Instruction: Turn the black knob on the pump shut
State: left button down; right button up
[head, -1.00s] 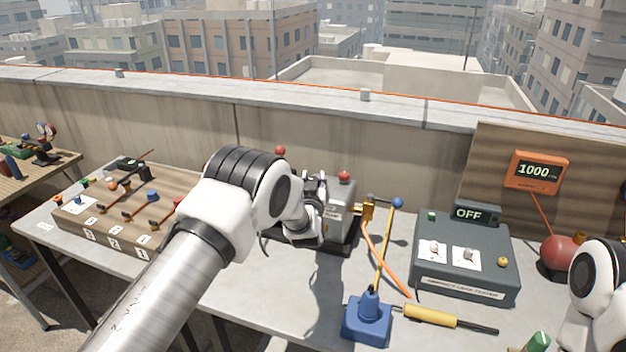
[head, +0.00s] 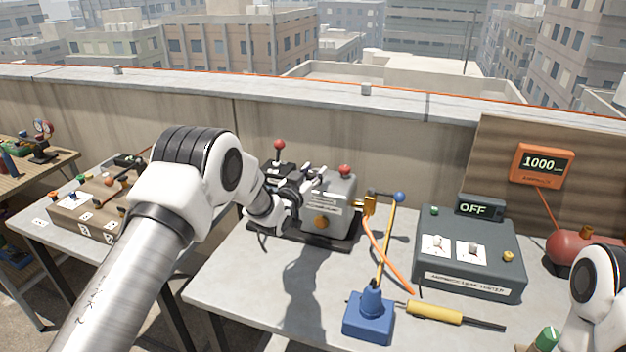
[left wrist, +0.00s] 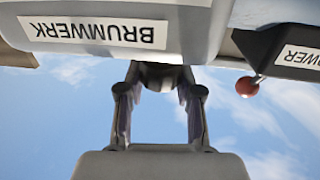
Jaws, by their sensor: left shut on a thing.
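My left gripper (head: 302,188) is at the pump's left side. In the left wrist view its two fingers (left wrist: 159,80) are shut on the dark knob (left wrist: 160,75) beneath the pump's edge in the picture. In the head view the gripper hides this knob. My right gripper is out of view; only part of that arm shows at right.
A red-ball lever (head: 279,146) stands behind the gripper on a black box. The grey leak tester (head: 470,285) reads OFF. An orange meter (head: 541,165) reads 1000. The table front is mostly clear.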

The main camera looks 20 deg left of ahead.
pick_arm(q)
jog(key=m+h, duration=0.1)
jog(key=h+b, duration=0.1)
jog(key=shift+a+f+m+g+h, duration=0.1)
jog(key=shift+f+m+g+h, duration=0.2)
jog(key=shift+m+h, duration=0.1)
jog(key=m+g+h, duration=0.1)
jog(key=h, duration=0.1)
jog(key=m+g+h+b, duration=0.1)
jog(key=m+h, duration=0.1)
jog(key=h, duration=0.1)
jog(key=shift+r+m+g, duration=0.1)
jog(key=shift+m+g, duration=0.2)
jog(key=m+g+h+b, duration=0.1)
jog(key=m+g+h, duration=0.1)
jog(key=h, duration=0.1)
jog(key=shift+m+g+b, duration=0.35)
jog(key=shift+m+g, duration=0.05)
jog(key=shift+m+g+h+b, duration=0.3)
jog(key=shift+m+g+h, duration=0.1)
jog(key=shift+g+h, duration=0.15)
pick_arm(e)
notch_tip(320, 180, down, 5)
